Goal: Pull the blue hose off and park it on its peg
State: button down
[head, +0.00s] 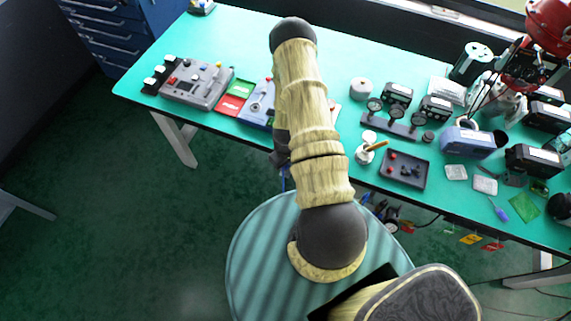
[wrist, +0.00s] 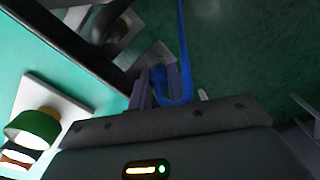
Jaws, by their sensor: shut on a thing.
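The blue hose (wrist: 183,62) runs down from the top of the wrist view and curls into a bend between the fingers of my gripper (wrist: 166,84). My gripper is shut on the hose near this bend. A pale plate or bracket (wrist: 152,54) lies just beyond the fingertips; I cannot tell whether the hose touches it. In the head view my own arm hides the gripper and most of the hose; a thin blue piece (head: 283,180) shows beside the arm below the table edge. I cannot make out the hose's peg in either view.
The green-topped table (head: 230,45) carries a grey control box (head: 197,84), a gauge stand (head: 390,125) and a dark tray (head: 404,170). A green ring-shaped part (wrist: 35,128) is at the left of the wrist view. Dark green floor (head: 130,210) is open at left.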

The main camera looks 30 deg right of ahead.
jog(key=shift+f+b, duration=0.4)
jog(key=shift+f, duration=0.05)
dwell(0.3)
jog(key=c, duration=1.3)
grip_release()
jog(key=shift+o, duration=0.2)
notch_tip(320, 180, up, 18)
jog(key=b, duration=0.3)
jog(key=shift+f, duration=0.25)
